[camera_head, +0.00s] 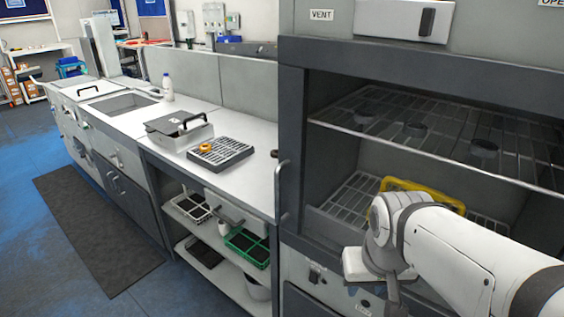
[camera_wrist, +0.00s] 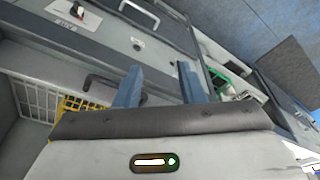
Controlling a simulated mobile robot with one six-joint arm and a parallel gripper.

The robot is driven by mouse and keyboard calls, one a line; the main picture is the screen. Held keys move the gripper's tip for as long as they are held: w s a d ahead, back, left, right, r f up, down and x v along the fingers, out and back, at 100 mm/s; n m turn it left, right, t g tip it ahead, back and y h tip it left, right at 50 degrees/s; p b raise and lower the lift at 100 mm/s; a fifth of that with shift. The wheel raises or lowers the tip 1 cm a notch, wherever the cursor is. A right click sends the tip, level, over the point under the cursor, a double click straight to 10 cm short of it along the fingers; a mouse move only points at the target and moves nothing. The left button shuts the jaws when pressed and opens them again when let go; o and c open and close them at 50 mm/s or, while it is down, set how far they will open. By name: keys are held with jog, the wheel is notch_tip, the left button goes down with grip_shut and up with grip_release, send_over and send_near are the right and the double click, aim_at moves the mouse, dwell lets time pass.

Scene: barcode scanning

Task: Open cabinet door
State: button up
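The cabinet (camera_head: 290,120) stands at the right of the head view, a dark grey frame around wire shelves. A vertical bar handle (camera_head: 282,195) is on its left edge. The cabinet interior shows, but I cannot tell whether a clear door covers it.
A yellow basket (camera_head: 440,194) sits inside the cabinet, also showing in the wrist view (camera_wrist: 72,103). A counter (camera_head: 262,185) to the left holds a black rack (camera_head: 220,151) and a lidded grey box (camera_head: 180,130). A green tray (camera_head: 247,245) is on the shelf below.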

jog(key=w+a+r+p, duration=0.2)
jog(key=w+a+r, duration=0.45)
jog(key=w, duration=0.45)
notch_tip(320, 180, up, 5)
jog(key=t+p, duration=0.2)
send_over(278, 180)
jog(key=s, duration=0.2)
jog(key=shift+a+f+m, duration=0.15)
jog(key=shift+a+m, duration=0.1)
jog(key=shift+m, duration=0.15)
jog(key=p+x, duration=0.1)
jog(key=x, duration=0.6)
jog(key=shift+w+d+f, duration=0.1)
jog(key=shift+d, duration=0.05)
grip_shut()
jog(key=shift+d, duration=0.1)
